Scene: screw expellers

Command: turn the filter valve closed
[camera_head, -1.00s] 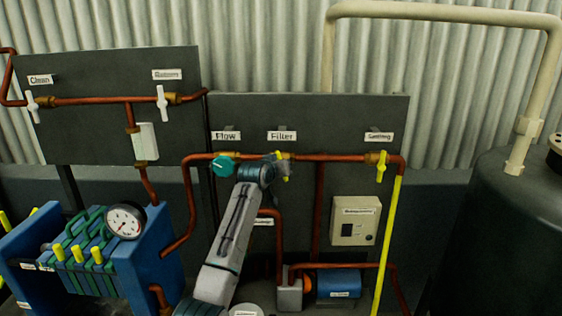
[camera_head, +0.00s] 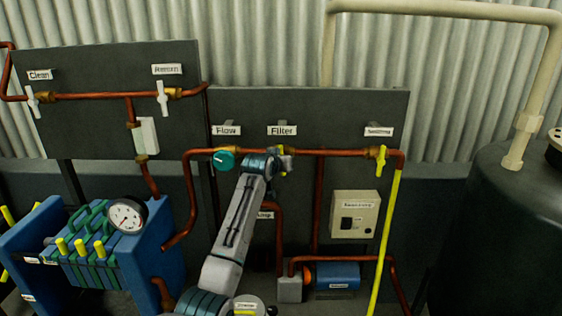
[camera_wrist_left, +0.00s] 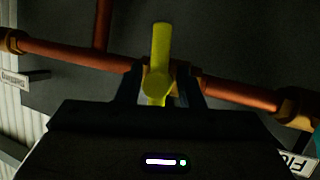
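The filter valve has a yellow handle (camera_head: 281,151) on the copper pipe below the "Filter" label (camera_head: 281,130). My left gripper (camera_head: 281,165) is at this valve and hides part of it in the head view. In the left wrist view the yellow handle (camera_wrist_left: 161,45) stands roughly across the pipe, and its round hub shows between the two dark fingers of my left gripper (camera_wrist_left: 160,88). The fingers sit apart, one on each side, with a gap around the narrow handle; contact cannot be told. My right gripper is in neither view.
A teal flow knob (camera_head: 223,160) sits close to the left of my gripper. Another yellow valve (camera_head: 381,160) is on the pipe's right end, above a yellow vertical pipe (camera_head: 385,245). A beige control box (camera_head: 355,214) is mounted below. A blue filter press with a gauge (camera_head: 127,216) stands left.

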